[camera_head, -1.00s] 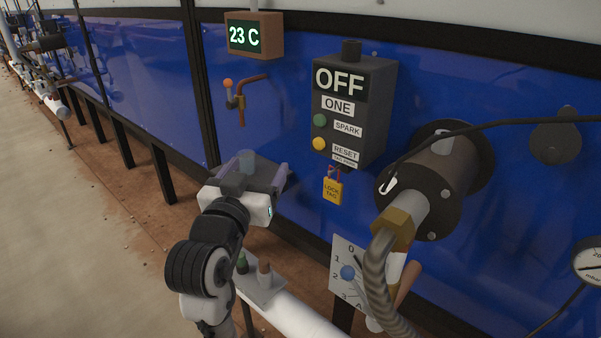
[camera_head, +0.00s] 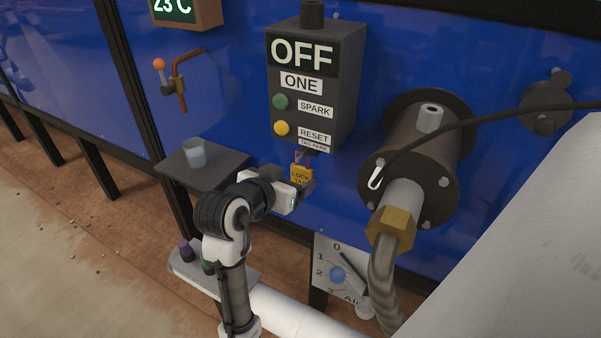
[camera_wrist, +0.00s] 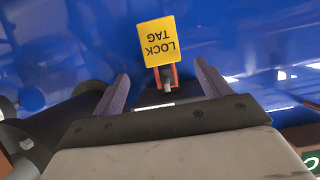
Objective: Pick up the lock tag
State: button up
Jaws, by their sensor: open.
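The yellow lock tag (camera_head: 301,174) hangs by a red shackle just below the grey OFF control box (camera_head: 316,85). Its lower part is hidden behind my gripper in the head view. In the wrist view the lock tag (camera_wrist: 157,42) shows upside down, with its red shackle on a small peg. My gripper (camera_head: 308,185) is at the lock tag, in front of the blue panel. In the wrist view its two fingers (camera_wrist: 160,85) are spread apart, one on each side of the shackle, with nothing held between them. I cannot tell the exact depth gap.
A grey shelf (camera_head: 225,160) with a clear cup (camera_head: 195,153) is to the left. A flanged pipe (camera_head: 420,150) with a braided hose (camera_head: 384,278) stands to the right. A dial plate (camera_head: 341,272) is below. A large pale surface fills the lower right.

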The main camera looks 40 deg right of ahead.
aim_at(301, 173)
jog(key=p+x, duration=0.2)
jog(key=x, duration=0.5)
jog(key=shift+w+f, duration=0.2)
jog(key=shift+f, duration=0.05)
jog(key=shift+c, duration=0.3)
jog(key=c, duration=1)
